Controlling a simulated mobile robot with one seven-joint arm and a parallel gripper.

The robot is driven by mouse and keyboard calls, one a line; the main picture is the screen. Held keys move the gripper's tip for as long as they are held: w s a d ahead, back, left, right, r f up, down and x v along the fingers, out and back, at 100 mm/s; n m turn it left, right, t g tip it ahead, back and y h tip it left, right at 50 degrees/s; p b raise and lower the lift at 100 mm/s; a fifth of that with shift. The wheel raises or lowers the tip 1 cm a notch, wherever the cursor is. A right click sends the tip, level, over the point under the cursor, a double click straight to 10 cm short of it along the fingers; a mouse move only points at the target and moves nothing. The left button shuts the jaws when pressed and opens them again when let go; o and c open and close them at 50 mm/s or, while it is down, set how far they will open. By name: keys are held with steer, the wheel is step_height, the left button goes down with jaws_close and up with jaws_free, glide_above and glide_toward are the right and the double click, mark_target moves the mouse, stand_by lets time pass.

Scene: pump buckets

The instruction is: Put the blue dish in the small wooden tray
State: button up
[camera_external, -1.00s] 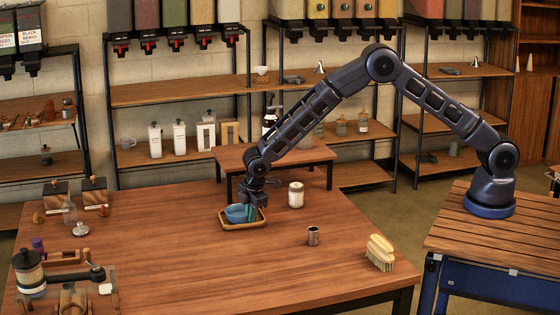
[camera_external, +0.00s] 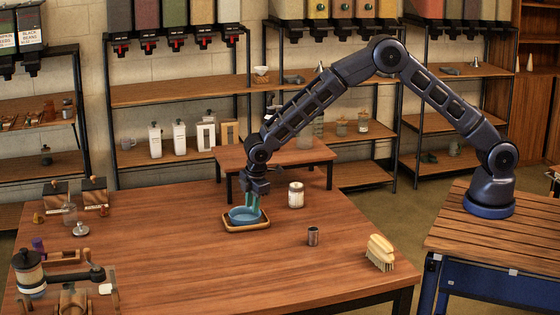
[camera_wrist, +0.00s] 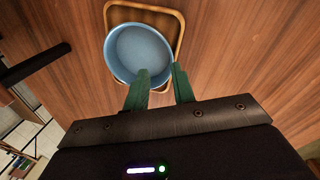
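The blue dish (camera_external: 240,216) sits roughly level in the small wooden tray (camera_external: 246,228) on the big table. In the wrist view the round dish (camera_wrist: 139,48) covers most of the tray, whose pale rim (camera_wrist: 181,32) shows around it. My gripper (camera_external: 252,207) is just above the dish's right side. Its green fingers (camera_wrist: 161,72) are apart in the wrist view, one over the dish's near edge and one just outside it. The gripper looks open; whether a finger still touches the dish is hard to tell.
A lidded jar (camera_external: 296,195) stands right of the tray. A low wooden riser (camera_external: 275,156) stands behind.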

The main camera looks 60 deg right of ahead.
step_height(320, 180, up, 7)
steer(key=s, duration=0.1)
steer(key=s+d+r+m, duration=0.2)
steer(key=s+d+r, duration=0.1)
steer(key=d+r, duration=0.5)
steer(key=s+d+r+m, duration=0.1)
steer(key=s+d+r, duration=0.2)
steer(key=d+r, duration=0.45)
steer(key=s+d+r+m+t, duration=0.1)
steer(key=s+d+r+m, duration=0.2)
steer(key=s+d+r, duration=0.85)
steer(key=s+d+r+m+t, duration=0.1)
steer(key=s+d+r+m, duration=0.1)
steer(key=s+d, duration=0.5)
steer(key=s+d+r+m, duration=0.2)
steer(key=s, duration=0.9)
steer(key=s+d+f+m, duration=0.1)
steer(key=s+d+f, duration=0.1)
steer(key=s, duration=0.5)
steer(key=s+d+f+m, duration=0.1)
steer(key=s+d+m, duration=0.1)
steer(key=s, duration=0.5)
steer(key=shift+s+d+f+t+y, duration=0.15)
steer(key=shift+d+f+t+y, duration=0.1)
steer(key=shift+f+t+y, duration=0.15)
